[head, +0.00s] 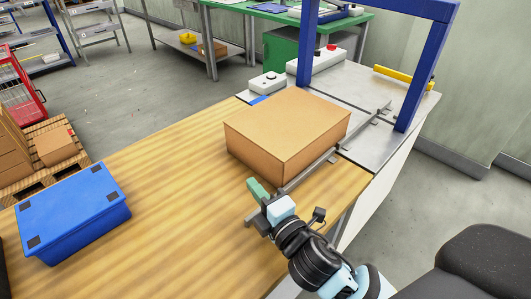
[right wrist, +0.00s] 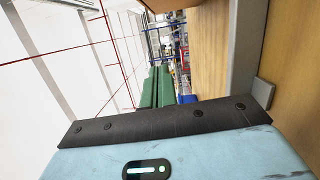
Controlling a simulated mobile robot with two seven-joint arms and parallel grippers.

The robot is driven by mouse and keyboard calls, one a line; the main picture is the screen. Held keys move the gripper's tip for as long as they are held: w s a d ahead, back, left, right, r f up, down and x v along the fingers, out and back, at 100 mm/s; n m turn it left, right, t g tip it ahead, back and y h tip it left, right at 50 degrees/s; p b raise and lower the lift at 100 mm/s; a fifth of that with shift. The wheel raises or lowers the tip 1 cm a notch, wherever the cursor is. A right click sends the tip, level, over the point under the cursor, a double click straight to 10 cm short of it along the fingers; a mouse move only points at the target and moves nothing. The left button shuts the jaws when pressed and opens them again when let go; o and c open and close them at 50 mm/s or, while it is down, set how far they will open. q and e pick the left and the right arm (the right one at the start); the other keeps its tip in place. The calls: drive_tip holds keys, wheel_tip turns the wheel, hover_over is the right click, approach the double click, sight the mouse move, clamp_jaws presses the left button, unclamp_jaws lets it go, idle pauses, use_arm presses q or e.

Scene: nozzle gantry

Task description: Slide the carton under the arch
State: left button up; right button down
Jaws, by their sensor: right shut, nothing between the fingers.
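A brown carton (head: 262,148) lies flat on the wooden table, its far end at the seam with the steel plate. It stands in front of the blue arch (head: 305,50), not between its posts. The shut fingers also show in the right wrist view (right wrist: 157,88). I cannot tell whether they touch the carton. My left gripper is not in view.
A grey rail (head: 308,170) runs along the carton's right side towards the arch. A blue bin (head: 75,225) stands at the table's left. A white button box (head: 267,83) and a yellow bar (head: 403,77) flank the arch. The steel plate (head: 375,145) under it is clear.

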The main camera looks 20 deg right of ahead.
sight(252, 156)
drive_tip(key=shift+s+d+f+m+h, duration=0.25)
drive_tip(key=shift+d+f+m+h, duration=0.15)
drive_tip(key=shift+d+f, duration=0.1)
drive_tip(key=shift+w+a+r, duration=0.1)
drive_tip(key=shift+w+a, duration=0.05)
drive_tip(key=shift+w, duration=0.3)
drive_tip(key=w, duration=0.5)
drive_tip(key=w+a, duration=0.1)
drive_tip(key=w, duration=0.2)
drive_tip(key=shift+w, duration=0.3)
drive_tip(key=d, duration=0.1)
drive_tip(key=w+d, duration=0.1)
drive_tip(key=shift+w+d+p, duration=0.25)
drive_tip(key=shift+d+p, duration=0.1)
drive_tip(key=shift+w+d, duration=0.2)
drive_tip(key=shift+d, duration=0.35)
